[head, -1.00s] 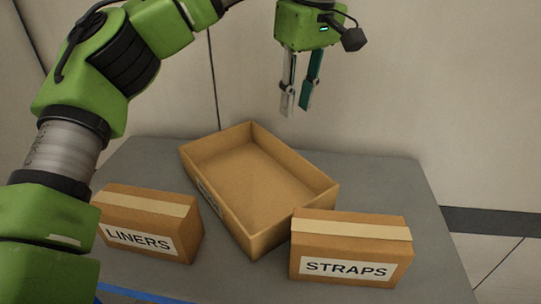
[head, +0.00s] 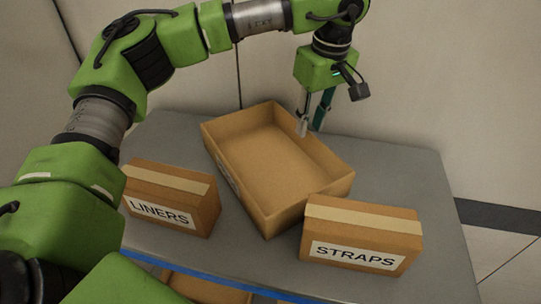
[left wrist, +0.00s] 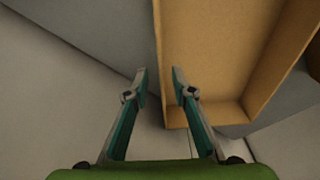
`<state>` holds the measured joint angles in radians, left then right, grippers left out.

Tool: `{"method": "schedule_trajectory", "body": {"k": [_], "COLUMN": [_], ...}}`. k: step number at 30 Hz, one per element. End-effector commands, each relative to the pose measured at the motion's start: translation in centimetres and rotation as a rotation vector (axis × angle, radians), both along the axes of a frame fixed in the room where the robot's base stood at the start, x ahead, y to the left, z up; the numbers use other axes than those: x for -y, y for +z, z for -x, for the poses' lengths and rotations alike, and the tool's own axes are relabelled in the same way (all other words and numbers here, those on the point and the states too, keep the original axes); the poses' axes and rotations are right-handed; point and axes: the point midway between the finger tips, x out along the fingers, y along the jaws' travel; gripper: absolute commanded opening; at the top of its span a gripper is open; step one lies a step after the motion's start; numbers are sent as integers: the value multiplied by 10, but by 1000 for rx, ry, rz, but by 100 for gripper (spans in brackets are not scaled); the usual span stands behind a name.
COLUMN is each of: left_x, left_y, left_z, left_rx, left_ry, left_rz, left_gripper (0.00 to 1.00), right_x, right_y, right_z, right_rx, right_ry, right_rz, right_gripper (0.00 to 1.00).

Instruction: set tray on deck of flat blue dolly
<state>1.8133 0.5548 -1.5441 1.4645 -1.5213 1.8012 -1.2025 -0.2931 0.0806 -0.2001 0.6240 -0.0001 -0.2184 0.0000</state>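The tray is an open brown cardboard tray (head: 208,133), empty, lying askew on a grey table. My left gripper (head: 311,130) points down at the tray's far right wall, its fingers apart. In the left wrist view the fingers of the left gripper (left wrist: 159,72) are spread, with the tray's wall (left wrist: 158,45) running between them in the picture. I cannot tell whether either finger touches it. My right gripper is not in view. I cannot make out the flat blue dolly in either view.
A closed box marked LINERS (head: 165,190) stands left of the tray. A closed box marked STRAPS (head: 360,235) stands close to its near right corner. The grey table (head: 425,190) has a blue front edge (head: 205,278). Another cardboard piece (head: 205,291) shows below that edge.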

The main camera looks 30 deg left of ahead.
Motion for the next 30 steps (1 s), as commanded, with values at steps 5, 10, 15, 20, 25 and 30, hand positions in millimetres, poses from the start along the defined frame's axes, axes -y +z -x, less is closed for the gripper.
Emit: {"method": "schedule_trajectory", "body": {"k": [5, 10, 15, 20, 25, 30], "left_x": [-4, -4, -4, -4, -4, -4], "left_y": [-21, -30, -30, -30, -29, -28], "left_z": [1, 0, 0, 0, 0, 0], "left_rx": [-2, 0, 1, 1, 1, 1], "left_ry": [1, 1, 1, 1, 1, 1], "left_rz": [-1, 0, -1, 1, 0, 0], "left_gripper": [24, 24, 16, 0, 0, 0], "right_x": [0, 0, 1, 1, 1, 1], "right_y": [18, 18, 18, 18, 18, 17], "right_z": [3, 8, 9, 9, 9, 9], "right_rx": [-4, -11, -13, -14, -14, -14], "right_ry": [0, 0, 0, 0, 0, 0], "right_rz": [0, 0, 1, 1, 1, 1], "right_gripper": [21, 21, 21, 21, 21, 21]}}
